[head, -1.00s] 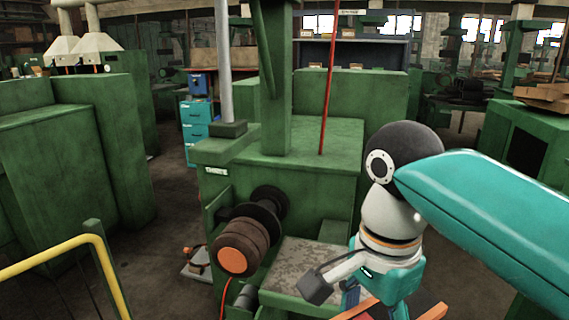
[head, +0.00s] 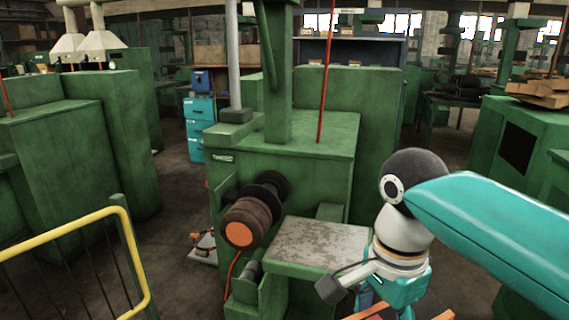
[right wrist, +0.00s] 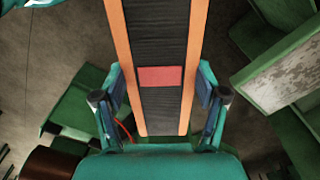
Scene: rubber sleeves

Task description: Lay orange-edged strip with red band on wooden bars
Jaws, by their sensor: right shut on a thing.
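In the right wrist view the dark strip (right wrist: 160,40) with orange edges runs from the top of the picture down between the fingers of my right gripper (right wrist: 163,97). Its red band (right wrist: 160,76) lies across it, between the fingertips. The gripper is shut on the strip, one finger at each orange edge. In the head view the right gripper (head: 397,290) is at the lower right, its fingertips partly cut off. Short orange edges of the strip (head: 435,314) show at the bottom border. I cannot make out the wooden bars. My left gripper is in neither view.
A green machine (head: 280,170) with a brown ribbed roller (head: 245,222) and a worn grey plate (head: 315,243) stands ahead, left of my right arm. A yellow railing (head: 135,262) stands at the lower left. A green cabinet (head: 520,130) is at the right. Dark floor shows between.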

